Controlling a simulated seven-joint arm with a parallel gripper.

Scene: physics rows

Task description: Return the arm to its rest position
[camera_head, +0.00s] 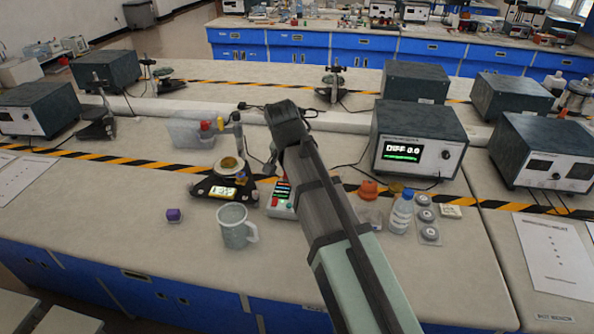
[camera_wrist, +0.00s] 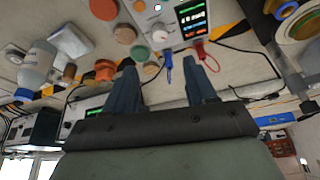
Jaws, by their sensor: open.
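My gripper (camera_wrist: 160,64) is in the wrist view, its two dark blue fingers apart with nothing held between them. Past the fingers are the bench top and a box with a lit green display (camera_wrist: 190,14), with blue and red leads beside it. In the head view my arm reaches up from the lower right over the bench, and its dark wrist end is above the middle of the bench. The fingers are hard to make out there. No contact with any bench object is visible.
The front left bench is clear.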

